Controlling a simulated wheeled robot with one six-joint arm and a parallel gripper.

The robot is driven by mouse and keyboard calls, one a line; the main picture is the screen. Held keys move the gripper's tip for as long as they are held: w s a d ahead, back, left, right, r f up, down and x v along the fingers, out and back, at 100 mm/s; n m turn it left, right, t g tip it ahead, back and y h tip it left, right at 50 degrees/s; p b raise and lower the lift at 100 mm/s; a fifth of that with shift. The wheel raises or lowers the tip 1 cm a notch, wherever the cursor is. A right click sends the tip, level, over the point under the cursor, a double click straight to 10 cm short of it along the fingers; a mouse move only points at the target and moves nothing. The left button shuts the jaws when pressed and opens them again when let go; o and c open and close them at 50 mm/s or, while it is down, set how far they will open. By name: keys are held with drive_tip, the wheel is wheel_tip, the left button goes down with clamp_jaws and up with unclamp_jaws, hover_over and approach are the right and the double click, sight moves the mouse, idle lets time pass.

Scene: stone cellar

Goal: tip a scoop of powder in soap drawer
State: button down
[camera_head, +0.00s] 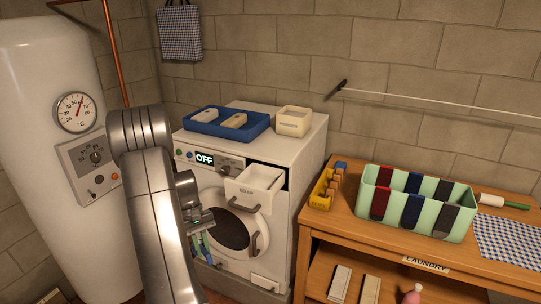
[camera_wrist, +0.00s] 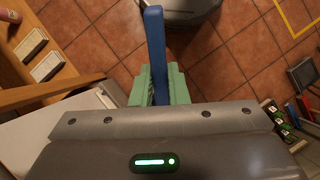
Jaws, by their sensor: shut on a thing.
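The soap drawer (camera_head: 257,181) is pulled out from the top front of the white washing machine (camera_head: 300,150). A small cream box (camera_head: 293,121) with a label too small to read surely stands on top of the machine. In the wrist view my gripper (camera_wrist: 158,72) has green fingers shut on a long, narrow blue thing (camera_wrist: 155,35). No scoop bowl or powder shows, so I cannot tell whether it is the scoop. In the head view my gripper (camera_head: 203,244) is low in front of the round door, left of and below the drawer, partly hidden by my arm.
A blue tray (camera_head: 247,135) with two small blocks lies on the machine. A white boiler (camera_head: 35,150) stands left. On the right, a wooden table (camera_head: 340,228) holds a mint-green divided box (camera_head: 375,226), a yellow holder (camera_head: 318,198) and a checked cloth (camera_head: 510,240).

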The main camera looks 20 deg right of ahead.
drive_tip(key=s+d+r+n+t, duration=0.1)
drive_tip(key=d+r+n, duration=0.2)
drive_tip(key=d+r, duration=0.7)
drive_tip(key=s+d+r+n+t, duration=0.1)
drive_tip(key=d+r+n+t, duration=0.1)
drive_tip(key=d+r, duration=0.8)
drive_tip(key=d+n, duration=0.1)
drive_tip(key=d, duration=0.7)
drive_tip(key=shift+s+t+h, duration=0.3)
drive_tip(key=shift+s+h, duration=0.1)
drive_tip(key=shift+d, duration=0.1)
